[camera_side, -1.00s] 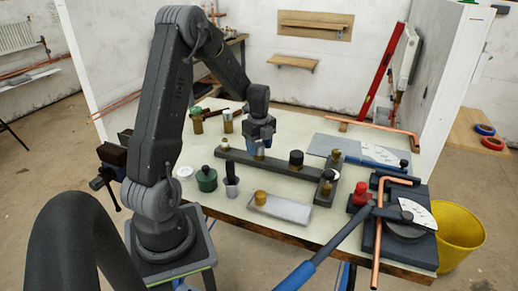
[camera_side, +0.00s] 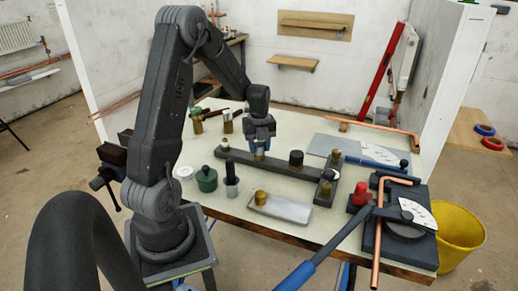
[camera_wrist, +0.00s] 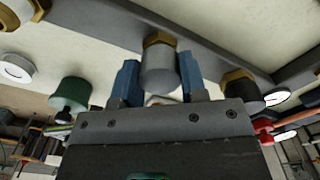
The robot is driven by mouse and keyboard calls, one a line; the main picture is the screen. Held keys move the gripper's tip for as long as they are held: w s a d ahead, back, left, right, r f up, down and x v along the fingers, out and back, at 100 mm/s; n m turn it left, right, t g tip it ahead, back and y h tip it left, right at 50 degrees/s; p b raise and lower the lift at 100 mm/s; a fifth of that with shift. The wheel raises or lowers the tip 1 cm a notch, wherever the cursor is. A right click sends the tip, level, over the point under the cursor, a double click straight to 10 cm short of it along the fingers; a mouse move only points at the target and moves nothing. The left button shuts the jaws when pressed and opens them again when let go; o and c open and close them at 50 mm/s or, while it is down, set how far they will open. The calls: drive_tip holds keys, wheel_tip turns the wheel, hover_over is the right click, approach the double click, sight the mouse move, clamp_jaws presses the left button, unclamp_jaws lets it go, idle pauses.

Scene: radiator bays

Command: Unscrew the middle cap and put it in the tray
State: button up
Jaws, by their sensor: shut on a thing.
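My gripper (camera_side: 260,152) points down at the middle of the dark bar (camera_side: 278,167) on the table. In the wrist view its blue fingers (camera_wrist: 160,80) are shut on the sides of the grey middle cap (camera_wrist: 160,72). The cap meets a brass nut (camera_wrist: 158,40) on the bar; I see no gap between them. A black cap (camera_side: 296,157) stands on the bar to the right, and a white cap (camera_side: 223,140) to the left. The light grey tray (camera_side: 290,212) lies in front of the bar, with a brass piece (camera_side: 261,197) at its left end.
A green pot (camera_side: 206,180) and a grey cup with a black handle (camera_side: 231,180) stand left of the tray. A pipe bender (camera_side: 395,225) with a long blue lever fills the right front. Brass fittings (camera_side: 227,122) stand behind the bar.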

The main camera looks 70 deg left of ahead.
drive_tip(key=shift+c, duration=1.4)
drive_tip(key=n, duration=0.3)
drive_tip(key=shift+n, duration=0.3)
drive_tip(key=n, duration=2)
drive_tip(key=shift+r, duration=0.1)
drive_tip(key=n, duration=0.7)
